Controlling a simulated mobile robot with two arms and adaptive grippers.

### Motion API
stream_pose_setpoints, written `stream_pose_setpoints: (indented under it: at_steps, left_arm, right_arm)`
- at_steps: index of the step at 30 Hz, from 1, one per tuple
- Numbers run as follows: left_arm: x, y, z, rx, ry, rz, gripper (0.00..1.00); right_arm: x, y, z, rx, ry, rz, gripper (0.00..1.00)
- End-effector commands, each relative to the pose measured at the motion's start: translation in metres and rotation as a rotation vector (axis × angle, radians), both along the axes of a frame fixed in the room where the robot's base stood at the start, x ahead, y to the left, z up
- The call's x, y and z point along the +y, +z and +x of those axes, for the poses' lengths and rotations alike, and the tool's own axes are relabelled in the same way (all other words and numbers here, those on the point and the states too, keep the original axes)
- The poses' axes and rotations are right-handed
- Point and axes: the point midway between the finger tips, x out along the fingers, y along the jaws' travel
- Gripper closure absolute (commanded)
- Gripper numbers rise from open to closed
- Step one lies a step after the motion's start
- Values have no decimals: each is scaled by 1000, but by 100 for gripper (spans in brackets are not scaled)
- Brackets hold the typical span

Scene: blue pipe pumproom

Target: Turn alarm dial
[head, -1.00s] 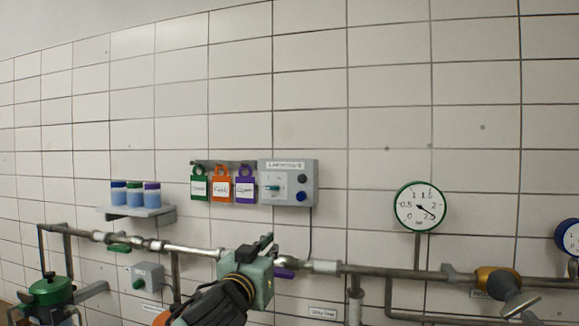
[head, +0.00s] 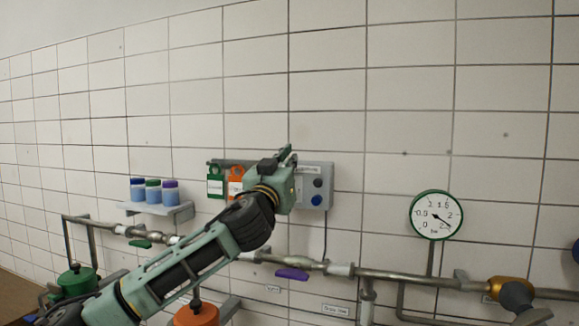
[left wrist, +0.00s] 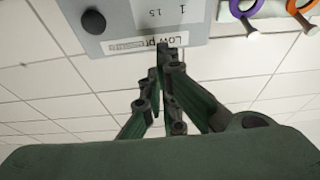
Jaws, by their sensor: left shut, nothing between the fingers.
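The grey alarm panel (head: 328,172) hangs on the tiled wall, with a dark button and a blue button below it at its right. My left gripper (head: 287,155) is in front of the panel's left part, covering the dial. The dial itself is out of sight. My right gripper is not in view.
Green and orange tags (head: 216,182) hang left of the panel. A shelf (head: 165,210) with small bottles is further left. Pipes with a purple lever (head: 292,274) run below. A round gauge (head: 436,214) is at right. The wall above is clear.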

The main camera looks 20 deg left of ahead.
Motion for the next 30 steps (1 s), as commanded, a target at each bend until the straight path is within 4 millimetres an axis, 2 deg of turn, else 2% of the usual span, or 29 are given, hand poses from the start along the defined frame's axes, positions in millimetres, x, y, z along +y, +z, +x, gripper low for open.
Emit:
stream_pose_setpoints:
  at_steps: [1, 3, 9, 22, 30]
  left_arm:
    - [0, -13, -1, 8, -1, 5, 100]
    - [0, -23, -1, 7, -1, 4, 100]
    - [0, -39, -2, 4, 0, 1, 100]
    - [-1, -42, -3, 2, -1, -1, 100]
    - [-13, -46, -8, 2, -4, -4, 100]
  right_arm:
    - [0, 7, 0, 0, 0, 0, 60]
    - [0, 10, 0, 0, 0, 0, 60]
    - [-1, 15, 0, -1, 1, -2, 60]
    - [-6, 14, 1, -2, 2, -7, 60]
    - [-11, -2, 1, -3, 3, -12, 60]
